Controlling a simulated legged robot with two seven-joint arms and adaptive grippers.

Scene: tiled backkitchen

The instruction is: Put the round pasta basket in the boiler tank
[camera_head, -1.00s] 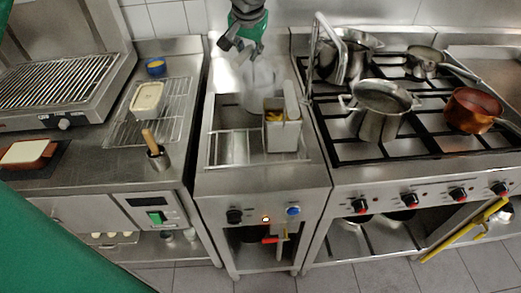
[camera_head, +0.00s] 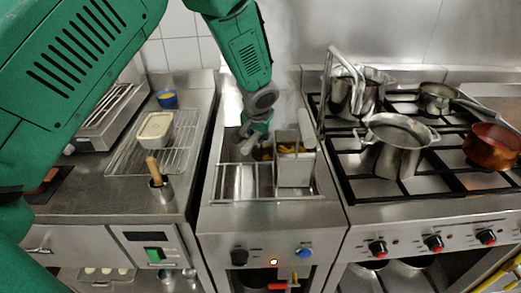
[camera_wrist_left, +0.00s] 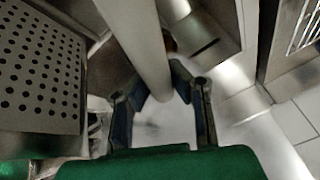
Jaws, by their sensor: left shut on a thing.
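My left gripper (camera_head: 258,132) reaches down over the back of the boiler tank (camera_head: 225,205), left of a square basket (camera_head: 295,170). In the left wrist view its fingers (camera_wrist_left: 160,95) are closed around a thick, light grey handle (camera_wrist_left: 140,45). This looks like the handle of the round pasta basket; its pale end (camera_head: 249,144) shows at the gripper in the head view. The basket's round body is not clearly visible, hidden by the gripper, the square basket and steam. A perforated metal wall (camera_wrist_left: 40,70) is at the left of the wrist view. My right gripper is not in view.
The square basket stands upright at the tank's right side. A curved tap (camera_head: 327,85) rises to its right. Pots (camera_head: 395,140) crowd the stove. A cream container (camera_head: 155,130) on a rack and a holder with a wooden handle (camera_head: 159,182) are left. The tank's left-front part is clear.

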